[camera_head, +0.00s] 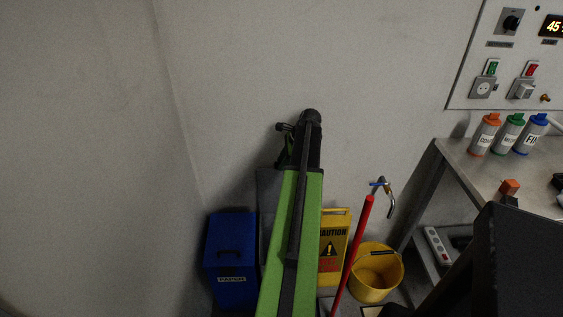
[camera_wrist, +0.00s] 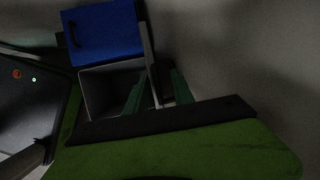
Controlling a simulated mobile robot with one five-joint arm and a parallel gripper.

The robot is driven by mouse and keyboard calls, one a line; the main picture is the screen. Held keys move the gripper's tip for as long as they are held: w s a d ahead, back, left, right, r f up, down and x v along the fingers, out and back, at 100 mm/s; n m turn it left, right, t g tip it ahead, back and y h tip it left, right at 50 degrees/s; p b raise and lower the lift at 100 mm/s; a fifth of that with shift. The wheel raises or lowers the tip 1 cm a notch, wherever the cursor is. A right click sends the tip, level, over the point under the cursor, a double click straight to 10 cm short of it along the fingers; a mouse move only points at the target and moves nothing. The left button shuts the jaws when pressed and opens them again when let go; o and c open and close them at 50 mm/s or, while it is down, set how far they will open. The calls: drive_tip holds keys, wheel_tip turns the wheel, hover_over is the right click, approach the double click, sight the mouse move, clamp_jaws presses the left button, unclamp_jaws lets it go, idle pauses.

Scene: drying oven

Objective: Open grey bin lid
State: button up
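The grey bin (camera_wrist: 97,95) shows in the wrist view beside the blue bin, with a dark recessed inside that looks open. A thin light grey panel (camera_wrist: 147,50), apparently its lid seen nearly edge-on, stands along its right side. My gripper (camera_wrist: 157,92) has two dark green fingers set apart, one on each side of the panel's near end. I cannot tell whether they touch it. In the head view, my green arm hides most of the grey bin (camera_head: 264,190), and my gripper (camera_head: 287,130) is a small dark shape near the arm's far end.
A blue bin (camera_head: 231,245) with a handled lid stands left of my arm. To the right are a yellow caution sign (camera_head: 334,235), a red pole (camera_head: 354,250) and a yellow bucket (camera_head: 378,270). A workbench (camera_head: 475,175) with bottles is farther right. The left wall is bare.

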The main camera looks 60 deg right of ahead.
drive_tip(key=p+v, duration=1.4)
drive_tip(key=v, duration=0.3)
drive_tip(key=shift+p, duration=0.3)
